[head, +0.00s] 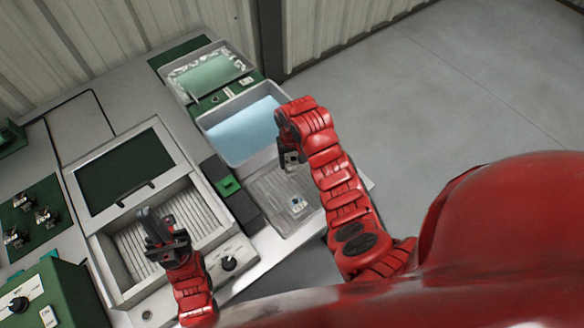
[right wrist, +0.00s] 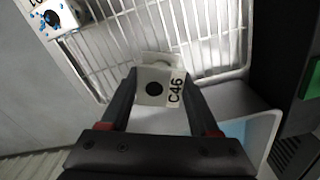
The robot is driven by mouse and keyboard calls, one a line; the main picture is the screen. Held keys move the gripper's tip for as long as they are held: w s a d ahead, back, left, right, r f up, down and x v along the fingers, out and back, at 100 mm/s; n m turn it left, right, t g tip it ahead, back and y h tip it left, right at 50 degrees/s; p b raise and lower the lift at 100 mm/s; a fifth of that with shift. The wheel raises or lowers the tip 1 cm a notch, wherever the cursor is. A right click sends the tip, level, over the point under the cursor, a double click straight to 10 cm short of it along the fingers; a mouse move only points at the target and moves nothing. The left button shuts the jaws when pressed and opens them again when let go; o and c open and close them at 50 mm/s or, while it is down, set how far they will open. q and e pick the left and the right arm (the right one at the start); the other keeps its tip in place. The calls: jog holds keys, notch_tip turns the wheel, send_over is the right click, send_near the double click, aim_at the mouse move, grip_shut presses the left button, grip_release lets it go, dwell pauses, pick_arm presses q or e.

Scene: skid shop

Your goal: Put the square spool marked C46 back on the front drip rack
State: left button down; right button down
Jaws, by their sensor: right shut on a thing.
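The square spool marked C46 (right wrist: 155,88) is a pale square block with a dark round hole, its black label on the right side. My right gripper (right wrist: 150,100) is shut on it, one finger on each side. In the head view my right gripper (head: 291,160) hangs over the back part of the front drip rack (head: 270,187), a grey tray with a wire grid. The grid (right wrist: 205,40) shows behind the spool in the right wrist view; contact between them cannot be told. My left gripper (head: 165,238) is over a ribbed basin; its jaw opening is unclear.
Another square spool (head: 297,204) with blue drops sits on the rack's near part. A tray of blue liquid (head: 243,130) adjoins the rack at the back, with a green-liquid tray (head: 208,72) beyond. A dark block with a green button (head: 228,185) stands left of the rack.

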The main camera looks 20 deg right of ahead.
aim_at(292, 166)
jog(key=shift+s+f+p, duration=0.15)
jog(key=shift+f+p, duration=0.15)
jog(key=shift+f, duration=0.15)
notch_tip(292, 166, down, 2)
jog(key=shift+p, duration=0.3)
jog(key=shift+f, duration=0.3)
jog(key=shift+f, duration=0.2)
jog(key=shift+c, duration=0.6)
grip_release()
jog(key=shift+r, duration=0.25)
